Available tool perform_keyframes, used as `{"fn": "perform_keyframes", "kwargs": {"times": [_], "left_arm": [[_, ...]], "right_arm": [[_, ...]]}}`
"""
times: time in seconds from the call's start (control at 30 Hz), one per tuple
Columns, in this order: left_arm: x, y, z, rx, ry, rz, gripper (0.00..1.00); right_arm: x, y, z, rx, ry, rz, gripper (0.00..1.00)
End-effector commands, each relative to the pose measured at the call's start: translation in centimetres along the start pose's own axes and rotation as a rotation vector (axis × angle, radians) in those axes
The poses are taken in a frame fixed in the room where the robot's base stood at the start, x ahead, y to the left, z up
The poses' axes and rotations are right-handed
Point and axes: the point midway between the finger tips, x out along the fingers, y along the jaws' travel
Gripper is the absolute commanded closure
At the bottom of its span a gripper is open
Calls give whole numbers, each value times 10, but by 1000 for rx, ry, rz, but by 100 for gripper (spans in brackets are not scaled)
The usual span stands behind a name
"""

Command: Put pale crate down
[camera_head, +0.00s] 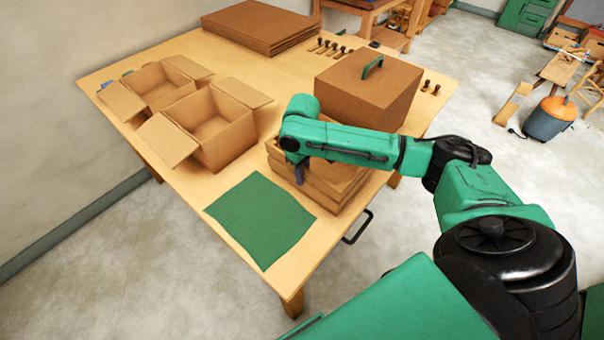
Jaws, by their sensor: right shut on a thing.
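The pale crate (337,196) is a slatted wooden box at the near right part of the table, just right of a flat green mat (258,218). My right arm reaches over it from the right and hides much of its top and far side. My right gripper (300,174) points down at the crate's left wall and is shut on it. The fingertips are small and partly hidden. I cannot tell whether the crate's base touches the table. My left gripper is out of view.
Two open cardboard boxes (216,128) (157,86) stand left on the wooden table (180,170). A closed brown box (368,92) with a green handle is behind my arm. Flat cardboard (262,27) lies at the back. The green mat is bare.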

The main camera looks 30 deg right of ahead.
Motion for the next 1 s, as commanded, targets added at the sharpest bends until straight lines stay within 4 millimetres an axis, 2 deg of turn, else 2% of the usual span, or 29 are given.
{"fn": "perform_keyframes", "kwargs": {"times": [0.27,0.3,0.37,0.67,0.77,0.87,1.0], "left_arm": [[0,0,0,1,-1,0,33],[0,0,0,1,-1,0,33],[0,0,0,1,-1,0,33],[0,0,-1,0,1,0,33],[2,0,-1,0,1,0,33],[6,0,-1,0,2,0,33],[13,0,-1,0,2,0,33]], "right_arm": [[1,1,-1,0,5,3,100],[3,0,0,0,2,1,80],[3,0,0,0,2,1,58],[2,0,0,0,2,1,58],[-5,0,-1,0,3,0,58],[-24,0,-1,-2,6,1,58],[-63,0,-2,0,9,0,58]]}}
